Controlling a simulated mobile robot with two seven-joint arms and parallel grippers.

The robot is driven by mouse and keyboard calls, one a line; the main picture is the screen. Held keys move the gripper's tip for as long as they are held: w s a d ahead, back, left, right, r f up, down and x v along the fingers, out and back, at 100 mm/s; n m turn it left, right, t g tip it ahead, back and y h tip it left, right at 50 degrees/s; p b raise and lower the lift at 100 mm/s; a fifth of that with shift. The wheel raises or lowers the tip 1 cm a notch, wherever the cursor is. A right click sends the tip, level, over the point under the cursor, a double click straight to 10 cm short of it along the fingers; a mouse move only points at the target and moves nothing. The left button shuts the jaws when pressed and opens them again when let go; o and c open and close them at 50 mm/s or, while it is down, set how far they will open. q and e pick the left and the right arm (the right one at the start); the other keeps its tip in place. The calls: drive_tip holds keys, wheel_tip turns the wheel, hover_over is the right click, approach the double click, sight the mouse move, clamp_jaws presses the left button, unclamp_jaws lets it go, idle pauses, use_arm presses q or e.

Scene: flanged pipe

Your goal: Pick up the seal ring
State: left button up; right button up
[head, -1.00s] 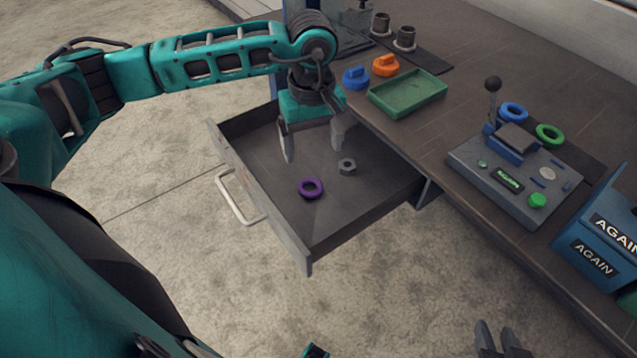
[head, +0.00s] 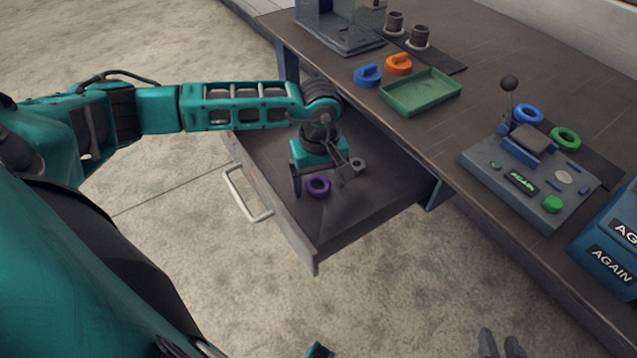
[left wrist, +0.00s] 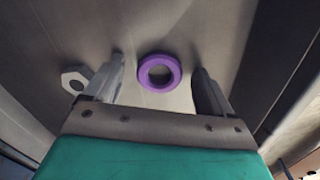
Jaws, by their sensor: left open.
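The purple seal ring (head: 318,186) lies flat on the floor of the open drawer (head: 345,221). My left gripper (head: 323,183) is open, low inside the drawer, with its fingers apart on either side of the ring. In the left wrist view the ring (left wrist: 159,73) shows between and just ahead of the two fingertips (left wrist: 158,70), touching neither. I cannot tell the exact height of the fingertips over the drawer floor. Only the fingertips of my right gripper (head: 501,345) show at the bottom edge, with a gap between them.
A grey hex nut (head: 357,164) lies in the drawer close beside my left gripper's right finger. The drawer walls surround the gripper. On the table are a green tray (head: 421,93), blue and orange caps, a grey lever station (head: 540,180) and a blue AGAIN box (head: 607,245).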

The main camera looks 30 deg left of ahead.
sight(319, 186)
use_arm(q)
drive_tip(key=c, duration=1.1)
use_arm(e)
drive_tip(key=shift+w+d, duration=0.1)
use_arm(q)
drive_tip(key=shift+r, duration=0.2)
use_arm(e)
drive_tip(key=shift+r, duration=0.1)
